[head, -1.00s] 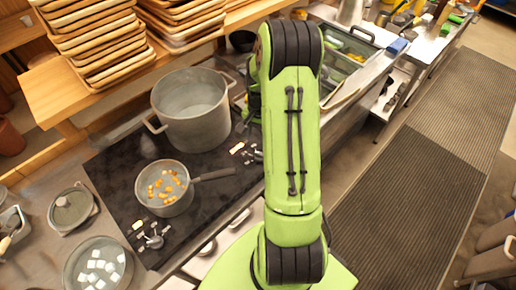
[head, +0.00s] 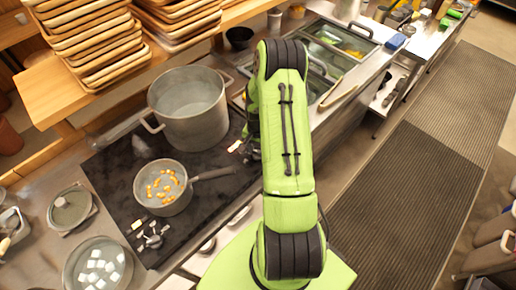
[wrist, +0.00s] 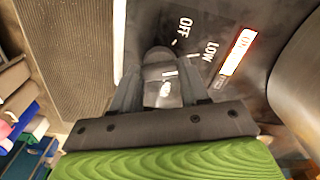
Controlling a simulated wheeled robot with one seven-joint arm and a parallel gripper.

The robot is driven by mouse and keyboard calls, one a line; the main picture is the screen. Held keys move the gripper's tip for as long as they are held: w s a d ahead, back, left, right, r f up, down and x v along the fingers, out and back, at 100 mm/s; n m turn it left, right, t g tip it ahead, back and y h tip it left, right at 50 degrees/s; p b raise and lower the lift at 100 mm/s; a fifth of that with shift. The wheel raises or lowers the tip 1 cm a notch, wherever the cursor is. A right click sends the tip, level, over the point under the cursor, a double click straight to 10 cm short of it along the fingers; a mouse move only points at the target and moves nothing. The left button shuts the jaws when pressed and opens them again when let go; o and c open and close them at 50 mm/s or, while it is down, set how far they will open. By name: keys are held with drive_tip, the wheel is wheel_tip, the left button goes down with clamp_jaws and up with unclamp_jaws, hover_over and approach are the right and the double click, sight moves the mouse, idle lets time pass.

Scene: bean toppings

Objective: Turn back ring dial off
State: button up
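The back ring dial (wrist: 166,92) is a grey metal knob with a white mark, in the middle of the wrist view. The labels OFF (wrist: 184,30) and LOW (wrist: 209,51) are printed beside it. A lit indicator with a red border (wrist: 238,52) is to their right. My gripper (wrist: 160,82) has one finger on each side of the knob; whether both fingers press on it is not clear. In the head view my green arm hides the gripper and most of this dial. The indicator (head: 234,146) shows just left of the arm.
A large pot (head: 188,118) stands on the back of the dark cooktop (head: 105,165). A saucepan (head: 163,188) with orange pieces stands in front, its handle toward my arm. The front dial (head: 154,240) is below it. A bowl with white cubes (head: 98,265) and a lid (head: 70,209) are at left.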

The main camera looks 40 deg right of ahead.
drive_tip(key=c, duration=0.4)
drive_tip(key=shift+o, duration=0.2)
drive_tip(key=n+b, duration=0.3)
drive_tip(key=n, duration=0.1)
drive_tip(key=shift+f+b, duration=0.15)
drive_tip(key=shift+b, duration=0.25)
drive_tip(key=shift+n+b, duration=1.2)
drive_tip(key=shift+n, duration=1.3)
drive_tip(key=shift+r, duration=0.2)
drive_tip(key=o, duration=1.1)
drive_tip(key=shift+c, duration=0.2)
